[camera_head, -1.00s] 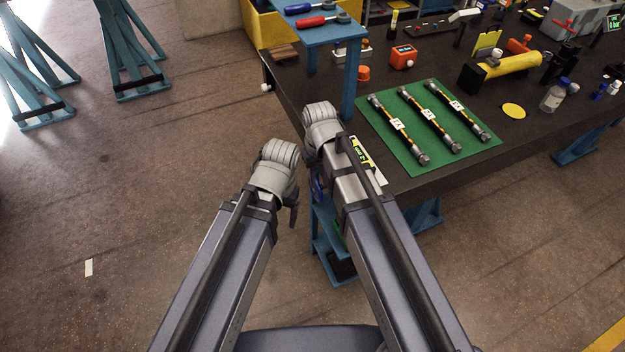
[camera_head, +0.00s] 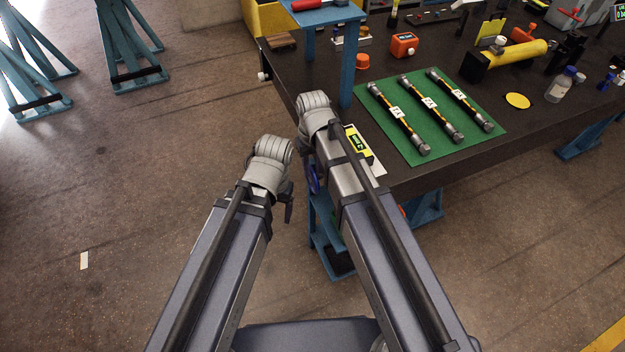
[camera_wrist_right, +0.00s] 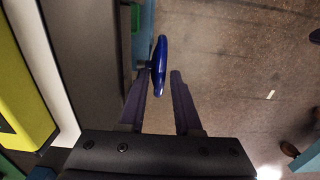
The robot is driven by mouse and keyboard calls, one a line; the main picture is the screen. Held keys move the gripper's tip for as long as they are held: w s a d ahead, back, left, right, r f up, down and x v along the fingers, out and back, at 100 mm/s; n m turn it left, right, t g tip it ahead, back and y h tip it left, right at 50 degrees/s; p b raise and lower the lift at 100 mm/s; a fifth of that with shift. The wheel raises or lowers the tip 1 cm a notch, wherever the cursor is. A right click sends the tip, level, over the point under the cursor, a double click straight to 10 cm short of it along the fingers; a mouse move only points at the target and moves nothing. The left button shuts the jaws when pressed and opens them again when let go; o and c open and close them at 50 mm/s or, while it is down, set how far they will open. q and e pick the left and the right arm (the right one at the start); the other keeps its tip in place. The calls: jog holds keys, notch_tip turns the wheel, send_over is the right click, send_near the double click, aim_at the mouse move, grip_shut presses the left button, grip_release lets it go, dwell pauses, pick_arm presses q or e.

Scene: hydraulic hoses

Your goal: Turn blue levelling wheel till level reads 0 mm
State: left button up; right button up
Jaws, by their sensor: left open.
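The blue levelling wheel (camera_head: 314,180) shows partly beside my right forearm, at the table's near left corner. In the right wrist view the wheel (camera_wrist_right: 159,64) is edge-on. My right gripper (camera_wrist_right: 162,76) is open, with the wheel at its fingertips, close to the left finger; I cannot tell whether they touch. In the head view my right arm hides that gripper. The yellow level (camera_head: 357,141) lies on the table edge; its green display is too small to read surely. My left gripper (camera_head: 289,208) is open and empty, lower left of the wheel, pointing down.
A green mat (camera_head: 426,145) with three labelled hoses lies right of the level. A blue stand (camera_head: 349,60) rises behind my right wrist.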

notch_tip(320, 180, down, 3)
jog(key=shift+f+b, duration=0.2)
jog(key=shift+b, duration=1)
grip_shut()
